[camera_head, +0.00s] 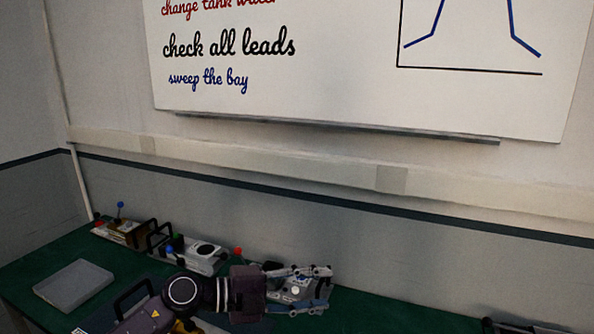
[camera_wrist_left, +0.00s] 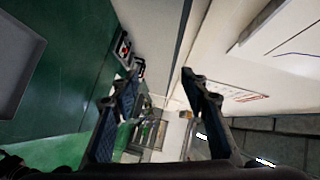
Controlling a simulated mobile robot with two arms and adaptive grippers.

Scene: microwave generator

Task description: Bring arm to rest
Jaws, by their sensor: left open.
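My left arm comes in low in the head view, and its gripper (camera_head: 318,288) points to the right above the green bench. The gripper is open, with nothing between its fingers. In the left wrist view the two fingers of my left gripper (camera_wrist_left: 160,90) stand wide apart, with the room beyond them. In the head view the gripper overlaps a grey device (camera_head: 297,287) on the bench; I cannot tell the gap between them. My right gripper does not show in either view.
The green bench (camera_head: 40,262) runs along the wall. A shallow grey tray (camera_head: 73,285) lies at its left. Devices with knobs and handles (camera_head: 125,232) and a white device (camera_head: 203,258) stand along the back. A whiteboard (camera_head: 330,60) hangs above. Dark items (camera_head: 515,327) sit at lower right.

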